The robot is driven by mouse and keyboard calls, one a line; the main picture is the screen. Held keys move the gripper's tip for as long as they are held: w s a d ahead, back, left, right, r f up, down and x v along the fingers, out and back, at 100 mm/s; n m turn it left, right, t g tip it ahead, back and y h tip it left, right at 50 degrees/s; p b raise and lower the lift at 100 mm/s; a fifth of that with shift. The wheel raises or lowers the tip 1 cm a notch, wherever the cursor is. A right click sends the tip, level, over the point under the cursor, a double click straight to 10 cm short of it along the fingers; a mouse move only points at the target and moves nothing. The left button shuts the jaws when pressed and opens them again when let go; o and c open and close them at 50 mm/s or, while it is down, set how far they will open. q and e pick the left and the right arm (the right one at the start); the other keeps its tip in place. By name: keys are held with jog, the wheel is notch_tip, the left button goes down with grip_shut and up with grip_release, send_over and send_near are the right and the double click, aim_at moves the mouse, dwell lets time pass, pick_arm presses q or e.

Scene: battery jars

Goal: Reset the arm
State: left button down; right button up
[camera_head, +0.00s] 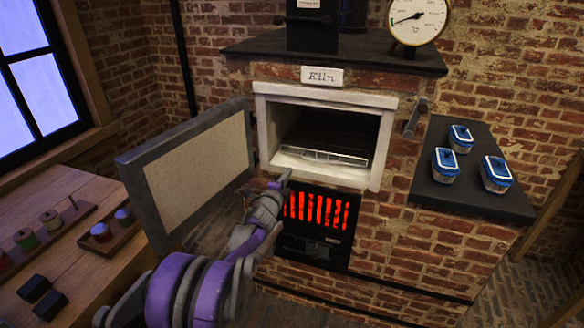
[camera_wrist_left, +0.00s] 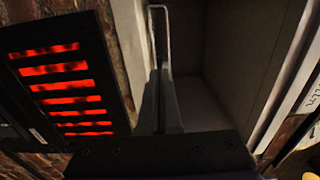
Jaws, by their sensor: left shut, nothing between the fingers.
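My left arm reaches in from the lower left in the head view. Its purple and grey gripper (camera_head: 286,176) is in front of the lower left corner of the kiln opening. The closed fingers (camera_wrist_left: 162,100) show in the left wrist view, with nothing between them. The kiln (camera_head: 325,97) has its opening uncovered, and its grey door (camera_head: 195,165) is swung out to the left. A metal rack (camera_head: 325,157) lies on the floor of the opening; a thin metal loop (camera_wrist_left: 160,12) shows beyond the fingertips in the wrist view. My right gripper is not in view.
A glowing red grate (camera_head: 318,209) is just below the opening, close to my gripper. Three blue-lidded jars stand on the dark side shelf (camera_head: 462,197). A wooden table (camera_head: 85,255) with spools and small dark blocks is at left. A dial gauge (camera_head: 417,18) stands on top.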

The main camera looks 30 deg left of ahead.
pick_arm(q)
jog(key=shift+v, duration=1.15)
jog(key=shift+r, duration=0.15)
jog(key=s+d+r+n+g+p, duration=0.55)
jog(key=s+d+n, duration=0.35)
jog(key=s+d, duration=0.4)
jog(key=s+d+f+n+g+h+p, duration=0.1)
jog(key=s+d, duration=0.3)
jog(key=s, duration=0.5)
jog(key=s+d+f+n+g+h+p, duration=0.1)
jog(key=s+d+f+n+g+p, duration=0.1)
jog(key=s+d, duration=0.3)
jog(key=s+d+f+n+g+h+p, duration=0.2)
jog(key=s+d, duration=0.3)
jog(key=s, duration=0.7)
jog(key=shift+s+d+f+n+g, duration=0.2)
jog(key=shift+s+f+n+g, duration=0.1)
jog(key=shift+n+g, duration=0.5)
